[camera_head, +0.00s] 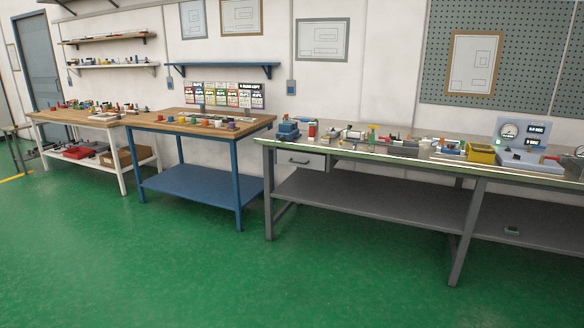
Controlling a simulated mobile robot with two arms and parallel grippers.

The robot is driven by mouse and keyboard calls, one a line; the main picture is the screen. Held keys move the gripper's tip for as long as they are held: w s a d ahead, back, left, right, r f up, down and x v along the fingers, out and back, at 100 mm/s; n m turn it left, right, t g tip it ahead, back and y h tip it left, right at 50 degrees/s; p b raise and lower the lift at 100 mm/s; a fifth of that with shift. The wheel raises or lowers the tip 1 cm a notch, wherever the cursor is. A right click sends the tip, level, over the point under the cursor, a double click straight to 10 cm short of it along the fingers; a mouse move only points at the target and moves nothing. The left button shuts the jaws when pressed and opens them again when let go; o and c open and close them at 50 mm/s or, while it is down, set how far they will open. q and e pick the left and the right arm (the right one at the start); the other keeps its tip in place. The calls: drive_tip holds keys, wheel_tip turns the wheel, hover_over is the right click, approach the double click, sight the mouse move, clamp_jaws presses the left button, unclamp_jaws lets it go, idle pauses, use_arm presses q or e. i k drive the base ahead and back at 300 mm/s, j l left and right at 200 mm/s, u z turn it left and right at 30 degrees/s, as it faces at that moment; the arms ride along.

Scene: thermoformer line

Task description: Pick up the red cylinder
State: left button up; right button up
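A small red upright object (312,131), cylinder-like, stands near the left end of the long grey bench (440,165), beside a blue device (288,131). Several small coloured pieces stand on the wooden top of the blue-legged bench (155,126). They include a purple one (231,126) and at least one reddish one (218,124). At this size I cannot tell which red piece is the cylinder. Neither of my grippers is in view.
A white-legged wooden bench (118,160) with clutter stands at the far left. A yellow bin (481,152) and a gauge panel (522,135) are on the grey bench at right. The green floor (150,270) in front is clear. Wall shelves hang behind the left benches.

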sight(312, 125)
drive_tip(key=i+l+z, duration=0.1)
drive_tip(key=i+z, duration=0.35)
drive_tip(key=i, duration=1.75)
